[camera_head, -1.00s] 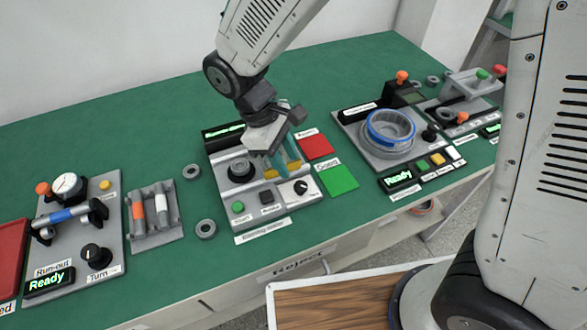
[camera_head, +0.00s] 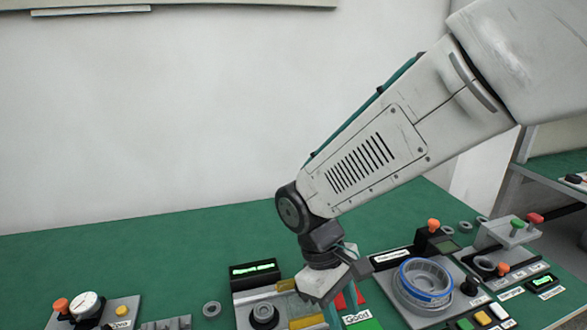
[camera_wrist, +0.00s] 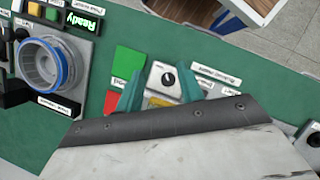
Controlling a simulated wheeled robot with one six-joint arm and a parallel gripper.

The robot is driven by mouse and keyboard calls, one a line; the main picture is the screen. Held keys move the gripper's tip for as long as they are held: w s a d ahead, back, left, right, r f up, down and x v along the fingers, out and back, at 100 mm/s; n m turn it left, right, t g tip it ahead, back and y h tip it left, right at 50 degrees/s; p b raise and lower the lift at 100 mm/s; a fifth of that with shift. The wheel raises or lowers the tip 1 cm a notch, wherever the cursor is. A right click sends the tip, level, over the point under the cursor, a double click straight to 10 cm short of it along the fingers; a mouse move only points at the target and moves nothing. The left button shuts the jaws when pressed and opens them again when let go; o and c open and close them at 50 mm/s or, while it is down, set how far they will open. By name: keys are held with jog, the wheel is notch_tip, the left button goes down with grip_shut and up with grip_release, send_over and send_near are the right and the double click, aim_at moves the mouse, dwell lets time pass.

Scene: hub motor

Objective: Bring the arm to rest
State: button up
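My gripper (camera_wrist: 160,92) shows two teal fingers, set apart in the wrist view, with nothing visible held between them. In the head view my gripper (camera_head: 338,302) points down over the station with the black round knob (camera_head: 263,315) and yellow pads (camera_head: 306,321); its fingertips are mostly hidden there. My arm reaches in from the upper right. In the wrist view a dial knob (camera_wrist: 168,79) on a white panel lies just beyond the fingers. I cannot tell the exact height of the fingers above the station.
A green square (camera_wrist: 128,62) and a red square (camera_wrist: 112,102) lie beside the station. Right of it stands a fixture with a blue-ringed motor part (camera_head: 425,281). A gauge fixture (camera_head: 86,306) is at the far left. The green bench (camera_head: 130,252) is clear at the back.

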jog(key=s+d+r+m+t+y, duration=0.1)
jog(key=s+d+r+m, duration=0.3)
jog(key=d, duration=0.5)
jog(key=s+d+r+m+t+y, duration=0.2)
jog(key=s+d+r+m, duration=0.3)
jog(key=d+r, duration=0.3)
jog(key=shift+s+d+r+t+y, duration=0.3)
jog(key=shift+s+d+t, duration=0.25)
jog(key=shift+s+t, duration=0.15)
